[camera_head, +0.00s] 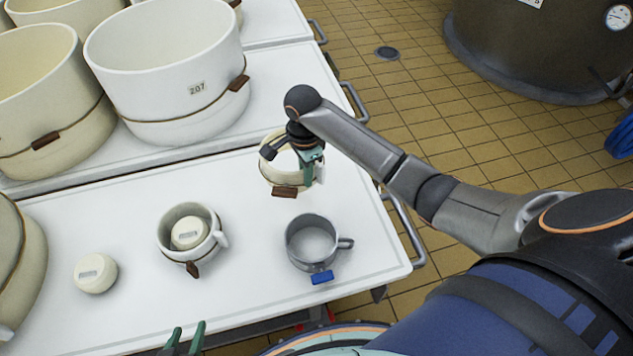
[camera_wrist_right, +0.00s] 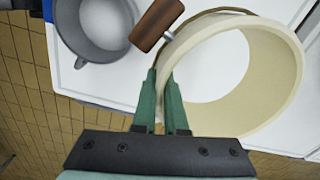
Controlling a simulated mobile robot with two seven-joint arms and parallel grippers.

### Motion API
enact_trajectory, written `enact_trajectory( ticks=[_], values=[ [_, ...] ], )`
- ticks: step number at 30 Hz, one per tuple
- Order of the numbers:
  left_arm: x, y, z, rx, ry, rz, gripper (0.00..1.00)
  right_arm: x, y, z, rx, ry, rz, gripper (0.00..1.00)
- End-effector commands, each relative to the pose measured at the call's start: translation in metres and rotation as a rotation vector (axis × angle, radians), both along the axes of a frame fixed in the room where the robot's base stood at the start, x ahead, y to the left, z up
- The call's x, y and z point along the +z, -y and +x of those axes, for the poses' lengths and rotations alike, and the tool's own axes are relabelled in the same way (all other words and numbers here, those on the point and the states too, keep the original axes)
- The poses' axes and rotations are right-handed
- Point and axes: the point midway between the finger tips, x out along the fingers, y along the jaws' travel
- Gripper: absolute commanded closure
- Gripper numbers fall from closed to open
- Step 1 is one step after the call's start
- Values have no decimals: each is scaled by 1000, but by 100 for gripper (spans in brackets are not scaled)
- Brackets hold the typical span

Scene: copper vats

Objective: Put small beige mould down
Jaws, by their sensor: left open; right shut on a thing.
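The small beige mould (camera_head: 270,176) is a hollow ring with a brown block on its side, at the back right of the near white table (camera_head: 240,300). My right gripper (camera_head: 316,175) is shut on its wall from the right. In the right wrist view the gripper's green fingers (camera_wrist_right: 160,80) pinch the wall of the mould (camera_wrist_right: 277,80), beside the brown block, and white surface shows through the ring. I cannot tell whether the mould touches the table. My left gripper (camera_head: 186,335) is open and empty at the bottom edge, in front of the table.
A grey metal jug (camera_head: 312,262) with a blue tag stands in front of the mould. Left are a white mug-like mould (camera_head: 208,250) holding a cream lid, and another cream lid (camera_head: 95,273). Large moulds (camera_head: 165,65) stand behind. Bare table lies between mug and jug.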

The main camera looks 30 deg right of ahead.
Motion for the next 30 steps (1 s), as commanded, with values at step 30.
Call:
enact_trajectory(
  ticks=[30],
  values=[
    [-34, -10, -9, 8, -7, 15, 50, -92, 49, 33, 1, 4, 1, 100]
  ],
)
